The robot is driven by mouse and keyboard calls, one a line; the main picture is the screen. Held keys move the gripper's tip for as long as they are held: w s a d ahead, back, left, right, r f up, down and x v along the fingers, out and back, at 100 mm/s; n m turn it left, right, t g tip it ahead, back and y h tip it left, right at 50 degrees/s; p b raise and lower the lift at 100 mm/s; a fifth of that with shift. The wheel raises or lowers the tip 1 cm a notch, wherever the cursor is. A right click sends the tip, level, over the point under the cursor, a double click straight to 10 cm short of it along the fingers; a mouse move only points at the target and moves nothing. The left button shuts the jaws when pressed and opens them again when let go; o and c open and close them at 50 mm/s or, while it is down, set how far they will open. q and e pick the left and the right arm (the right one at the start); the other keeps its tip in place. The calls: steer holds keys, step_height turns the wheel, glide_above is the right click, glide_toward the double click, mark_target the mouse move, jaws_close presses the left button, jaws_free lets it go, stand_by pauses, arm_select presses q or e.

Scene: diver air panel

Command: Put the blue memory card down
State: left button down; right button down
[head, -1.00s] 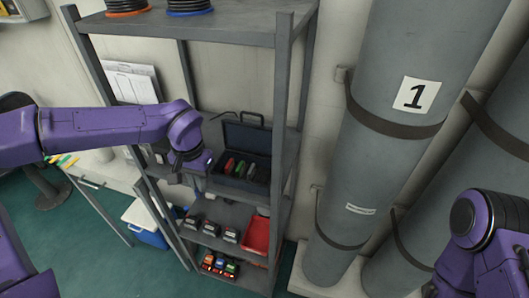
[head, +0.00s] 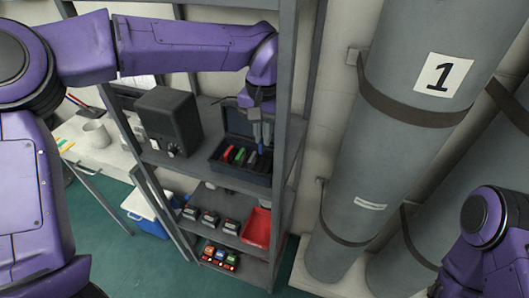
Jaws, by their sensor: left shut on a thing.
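My left gripper (head: 261,140) points down over the open dark case (head: 222,168) on the middle shelf. It is shut on the blue memory card (head: 262,149), which shows as a small blue piece between the fingertips. The card is at the right part of the case; I cannot tell whether it touches the slot or the case floor. A red card (head: 229,153) and a green card (head: 240,155) stand in the case to its left, with darker ones beside them. My right arm shows at the lower right, but its gripper is out of view.
A dark box (head: 168,118) stands left of the case on the same shelf. Lower shelves hold several small grey devices (head: 209,218), a red tray (head: 257,227) and coloured items (head: 220,257). A shelf post (head: 282,120) rises close right of my gripper. Large grey cylinders (head: 400,150) stand farther right.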

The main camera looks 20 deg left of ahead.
arm_select(q)
steer(key=f, duration=0.7)
steer(key=shift+w+d+f, duration=0.1)
steer(key=shift+w+d, duration=0.1)
steer(key=c, duration=1.5)
jaws_free()
steer(key=shift+f, duration=0.1)
step_height(320, 180, up, 8)
steer(key=shift+f, duration=0.1)
